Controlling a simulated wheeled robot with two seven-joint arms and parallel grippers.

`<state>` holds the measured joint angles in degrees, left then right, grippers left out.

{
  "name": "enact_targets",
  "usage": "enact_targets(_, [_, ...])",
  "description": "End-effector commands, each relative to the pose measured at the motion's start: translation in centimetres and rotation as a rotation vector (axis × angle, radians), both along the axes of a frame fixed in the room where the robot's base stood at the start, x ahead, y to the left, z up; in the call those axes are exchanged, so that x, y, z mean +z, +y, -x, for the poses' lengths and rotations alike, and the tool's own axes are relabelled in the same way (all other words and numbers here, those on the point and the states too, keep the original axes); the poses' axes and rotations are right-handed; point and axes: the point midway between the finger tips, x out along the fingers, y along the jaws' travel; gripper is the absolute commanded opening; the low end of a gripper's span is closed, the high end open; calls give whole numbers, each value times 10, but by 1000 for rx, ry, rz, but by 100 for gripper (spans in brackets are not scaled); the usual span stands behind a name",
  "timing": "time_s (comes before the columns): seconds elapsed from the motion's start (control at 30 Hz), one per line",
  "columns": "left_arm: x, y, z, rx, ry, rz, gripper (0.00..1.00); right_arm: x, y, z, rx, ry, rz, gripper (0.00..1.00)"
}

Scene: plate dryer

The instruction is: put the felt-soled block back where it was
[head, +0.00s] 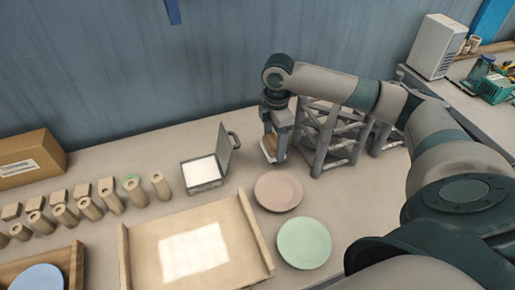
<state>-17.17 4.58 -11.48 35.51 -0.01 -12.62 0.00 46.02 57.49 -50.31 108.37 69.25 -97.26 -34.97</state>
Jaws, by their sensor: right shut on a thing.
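My right gripper (277,150) reaches in from the right, pointing down at the back of the table beside the left end of a grey rack. It is shut on a small tan block (267,148), which the fingers partly cover. I cannot make out felt on the block's underside, nor whether the block touches the table. My left gripper is not in view.
A grey rack (327,135) stands close right of the gripper. A pink plate (278,191) and a green plate (304,243) lie in front. An open-lidded case (203,174), wooden tray (248,226), several wooden cylinders (112,196) and a cardboard box (28,160) are left.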

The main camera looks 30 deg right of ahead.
Motion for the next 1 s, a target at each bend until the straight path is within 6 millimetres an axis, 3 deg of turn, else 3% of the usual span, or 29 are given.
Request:
enact_targets(0.2, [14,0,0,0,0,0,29,-21,18,-36,-2,0,-1,30])
enact_targets(0.33, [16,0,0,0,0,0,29,-30,24,-48,-1,-1,0,30])
enact_targets(0.8, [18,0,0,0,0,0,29,-36,25,-51,-1,-1,0,30])
enact_targets(1.0, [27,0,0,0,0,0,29,-56,25,-50,-2,1,2,30])
